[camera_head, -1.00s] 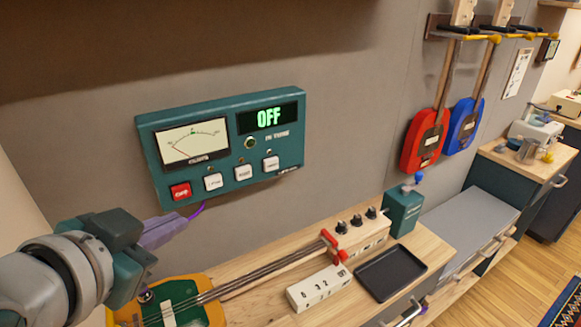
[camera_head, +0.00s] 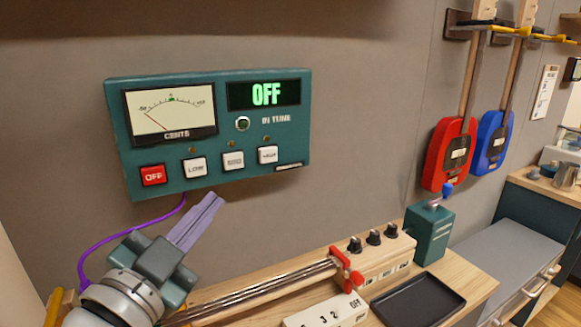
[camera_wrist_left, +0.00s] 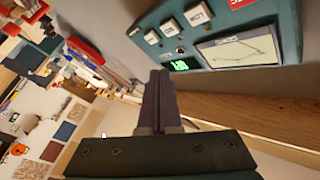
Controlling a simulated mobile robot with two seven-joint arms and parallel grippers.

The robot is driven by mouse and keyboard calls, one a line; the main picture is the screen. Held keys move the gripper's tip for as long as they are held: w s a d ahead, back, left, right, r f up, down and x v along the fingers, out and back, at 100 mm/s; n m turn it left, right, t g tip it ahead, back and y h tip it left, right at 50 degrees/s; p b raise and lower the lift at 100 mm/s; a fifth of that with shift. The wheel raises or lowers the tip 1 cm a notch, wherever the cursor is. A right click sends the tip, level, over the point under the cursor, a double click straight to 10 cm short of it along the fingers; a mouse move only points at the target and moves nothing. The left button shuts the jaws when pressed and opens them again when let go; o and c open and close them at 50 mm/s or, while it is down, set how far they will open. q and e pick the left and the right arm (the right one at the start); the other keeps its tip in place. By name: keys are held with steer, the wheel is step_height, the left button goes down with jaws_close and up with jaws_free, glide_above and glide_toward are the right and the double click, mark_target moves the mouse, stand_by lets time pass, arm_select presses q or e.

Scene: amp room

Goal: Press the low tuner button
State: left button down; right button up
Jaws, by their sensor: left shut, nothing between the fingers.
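A teal tuner panel (camera_head: 290,125) hangs on the wall, with its display reading OFF. Along its lower edge are a red OFF button (camera_head: 152,175), the white LOW button (camera_head: 195,167) and two more white buttons. The LOW button also shows in the left wrist view (camera_wrist_left: 197,14). My left gripper (camera_head: 212,201) is shut and empty. In the head view its purple fingertips are just below the LOW button and seem apart from the panel. In the left wrist view the fingertips (camera_wrist_left: 160,76) lie below the buttons. My right gripper is out of view.
A purple cable (camera_head: 108,238) hangs from the panel. Below it a wooden bench carries a stringed instrument (camera_head: 285,285), a knobbed box (camera_head: 385,250), a black tray (camera_head: 420,300) and a teal box (camera_head: 430,232). Red and blue guitars (camera_head: 450,150) hang at right.

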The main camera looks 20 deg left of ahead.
mark_target(196, 168)
arm_select(q)
steer(key=w+a+b, duration=0.3)
steer(key=w+a, duration=0.2)
steer(key=a, duration=0.1)
steer(key=shift+w+a, duration=0.35)
stand_by(1.7)
steer(key=shift+w+a+b, duration=0.1)
steer(key=shift+b, duration=0.25)
steer(key=shift+w+a, duration=0.2)
